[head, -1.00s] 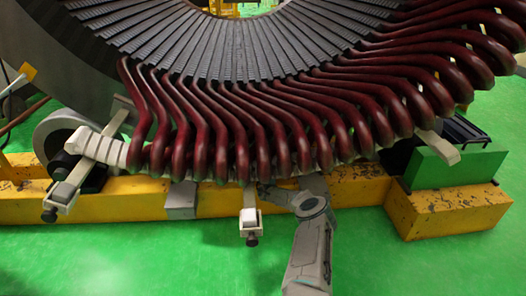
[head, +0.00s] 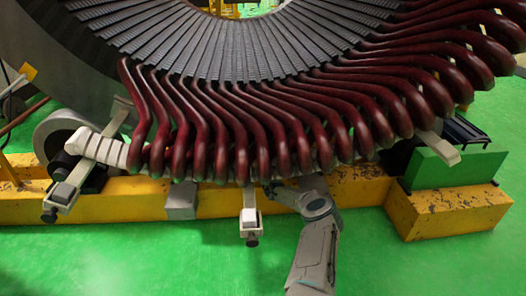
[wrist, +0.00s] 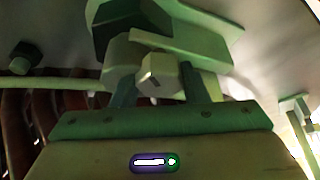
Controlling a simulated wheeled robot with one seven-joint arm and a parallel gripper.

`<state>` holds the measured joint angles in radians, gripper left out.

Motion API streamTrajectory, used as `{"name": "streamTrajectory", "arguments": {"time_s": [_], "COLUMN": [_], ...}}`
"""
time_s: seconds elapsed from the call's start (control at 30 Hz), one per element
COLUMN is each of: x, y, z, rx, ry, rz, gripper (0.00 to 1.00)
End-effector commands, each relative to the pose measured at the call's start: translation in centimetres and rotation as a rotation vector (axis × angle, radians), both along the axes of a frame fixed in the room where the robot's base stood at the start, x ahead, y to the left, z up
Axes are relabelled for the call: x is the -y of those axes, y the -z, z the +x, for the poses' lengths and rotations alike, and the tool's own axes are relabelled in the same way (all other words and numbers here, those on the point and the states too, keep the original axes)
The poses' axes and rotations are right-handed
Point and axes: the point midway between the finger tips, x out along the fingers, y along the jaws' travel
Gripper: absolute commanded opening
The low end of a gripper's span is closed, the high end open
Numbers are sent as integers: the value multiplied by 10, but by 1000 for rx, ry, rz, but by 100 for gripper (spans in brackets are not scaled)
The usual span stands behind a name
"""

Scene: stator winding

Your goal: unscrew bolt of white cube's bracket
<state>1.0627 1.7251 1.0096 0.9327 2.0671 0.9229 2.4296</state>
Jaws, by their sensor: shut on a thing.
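A pale bracket (head: 249,200) hangs below the red coils, with a white cube-like block (head: 250,218) at its lower end and a black knob-like end (head: 252,241) under it. My gripper (head: 268,190) reaches in just right of this bracket, under the coils, and its tips are mostly hidden in the head view. In the wrist view, the two fingers of my gripper (wrist: 157,84) stand on either side of a pale, faceted bolt head (wrist: 158,74) and are shut on it. A pale block and a dark hex-shaped piece (wrist: 130,20) sit just beyond it.
Red coils (head: 240,140) crowd close above my arm. Another bracket (head: 72,185) with dark ends stands at the left. A yellow beam (head: 120,200) runs behind, and a green block (head: 455,165) sits at right. The green floor in front is clear.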

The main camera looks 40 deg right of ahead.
Motion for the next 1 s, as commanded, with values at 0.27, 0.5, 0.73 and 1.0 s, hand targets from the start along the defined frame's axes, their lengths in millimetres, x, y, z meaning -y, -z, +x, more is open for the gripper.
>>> {"name": "streamTrajectory", "arguments": {"time_s": [0.27,0.5,0.73,1.0], "x": [1,0,0,0], "y": [0,0,1,1], "z": [-1,0,0,0], "rx": [-96,-145,-159,-160], "ry": [1,1,0,-1], "rz": [-155,-232,-257,-257], "gripper": [18,18,18,18]}}
